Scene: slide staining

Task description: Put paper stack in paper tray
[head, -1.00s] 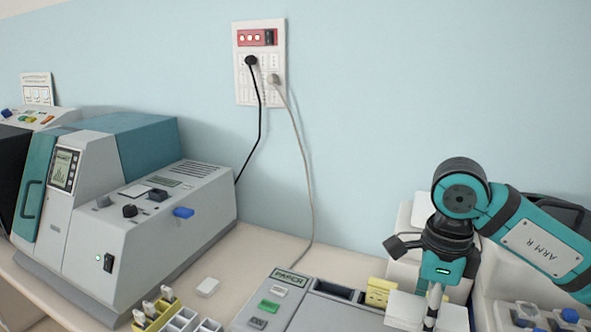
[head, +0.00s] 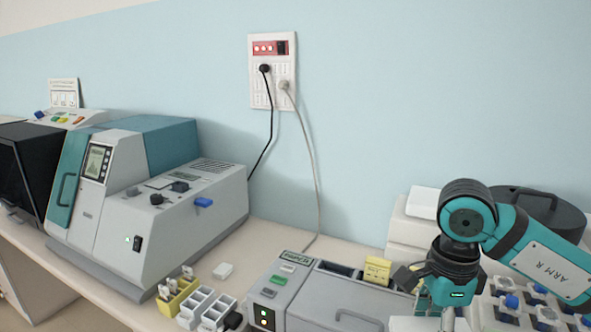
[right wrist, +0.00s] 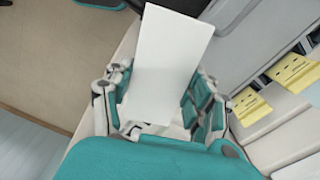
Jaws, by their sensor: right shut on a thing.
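A white paper stack (right wrist: 168,55) stands between the fingers of my right gripper (right wrist: 153,95) in the right wrist view. The gripper is shut on it. In the head view my right gripper (head: 447,320) hangs down at the lower right, and the white sheet (head: 408,325) shows at the bottom edge, partly cut off. A grey machine (head: 345,290) with a dark slot, a handled front and a small sign stands just left of the gripper. I cannot tell which part is the paper tray. My left gripper is not in view.
Racks with blue-capped items (head: 540,300) stand at the right. A large grey-teal machine (head: 150,215) fills the left. Small slide holders (head: 205,305) stand in front.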

